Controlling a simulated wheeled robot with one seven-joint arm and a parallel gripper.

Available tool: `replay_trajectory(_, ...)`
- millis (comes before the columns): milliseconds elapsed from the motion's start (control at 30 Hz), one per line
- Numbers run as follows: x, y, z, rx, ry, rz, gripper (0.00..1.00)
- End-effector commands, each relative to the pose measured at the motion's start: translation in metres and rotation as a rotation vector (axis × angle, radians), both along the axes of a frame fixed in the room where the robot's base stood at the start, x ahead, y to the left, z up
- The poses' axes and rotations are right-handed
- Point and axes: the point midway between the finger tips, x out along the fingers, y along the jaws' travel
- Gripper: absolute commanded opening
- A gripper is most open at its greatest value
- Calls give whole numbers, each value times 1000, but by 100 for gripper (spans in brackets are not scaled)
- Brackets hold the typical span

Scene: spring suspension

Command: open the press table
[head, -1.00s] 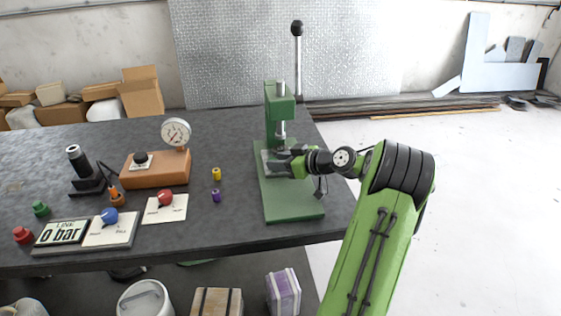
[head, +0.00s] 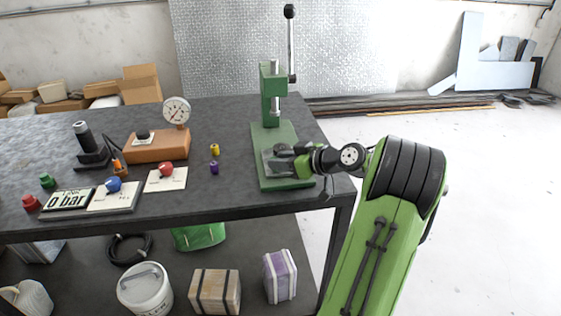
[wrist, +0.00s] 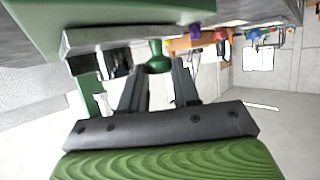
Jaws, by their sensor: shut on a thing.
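The green press (head: 270,95) stands on the table with its ram above a green base (head: 287,184). The grey press table (head: 268,163) sits on the front part of that base, forward of the ram. My gripper (head: 299,160) is at its right side, low over the base. In the wrist view, a green knob (wrist: 158,50) on the press table's grey edge (wrist: 110,38) lies between my two fingertips (wrist: 158,72). My gripper is shut on this knob. In the head view the gripper largely hides the knob.
The workbench edge (head: 230,208) is close in front. Floor at right is clear.

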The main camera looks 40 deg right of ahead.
Motion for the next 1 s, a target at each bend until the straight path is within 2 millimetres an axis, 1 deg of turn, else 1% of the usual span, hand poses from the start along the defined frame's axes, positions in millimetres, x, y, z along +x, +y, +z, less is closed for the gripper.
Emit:
replay_trajectory(367,-3,2,3,-3,-7,-3,0)
replay_trajectory(400,-3,2,3,-3,-7,-3,32)
replay_trajectory(467,-3,2,3,-3,-7,-3,41)
replay_trajectory(767,-4,2,4,-4,-8,-2,42)
replay_trajectory(867,-16,-1,9,-5,-7,-5,42)
replay_trajectory(967,-39,-6,20,-6,-7,-8,42)
replay_trajectory(1000,-50,-8,24,-6,-7,-9,42)
